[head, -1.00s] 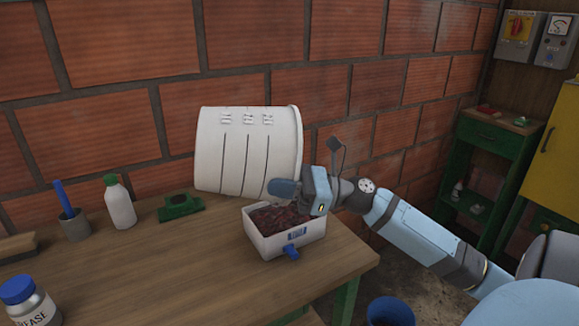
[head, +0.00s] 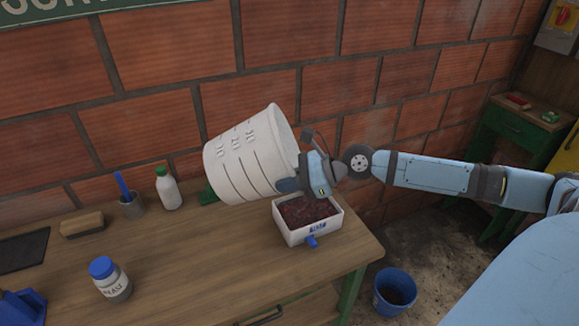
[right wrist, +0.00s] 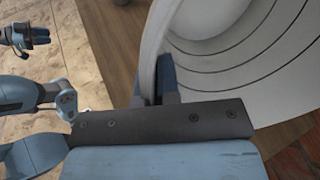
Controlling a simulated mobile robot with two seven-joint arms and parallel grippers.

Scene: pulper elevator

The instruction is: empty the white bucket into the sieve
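The white bucket (head: 240,160) is tilted on its side in the head view, its mouth facing right and slightly up. My right gripper (head: 290,186) is shut on the lower part of its rim. In the right wrist view the blue fingers (right wrist: 166,82) pinch the bucket's rim, and the visible inner wall (right wrist: 225,60) is bare. Below the mouth a white box (head: 297,238), apparently the sieve, holds a dark red mass. My left gripper (right wrist: 28,36) shows small in the right wrist view; its opening is unclear.
The wooden table (head: 190,260) carries a grease jar (head: 110,279), a white bottle (head: 168,188), a cup (head: 131,205) and a brush (head: 82,224). A blue bucket (head: 394,292) stands on the floor to the right. A brick wall rises close behind.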

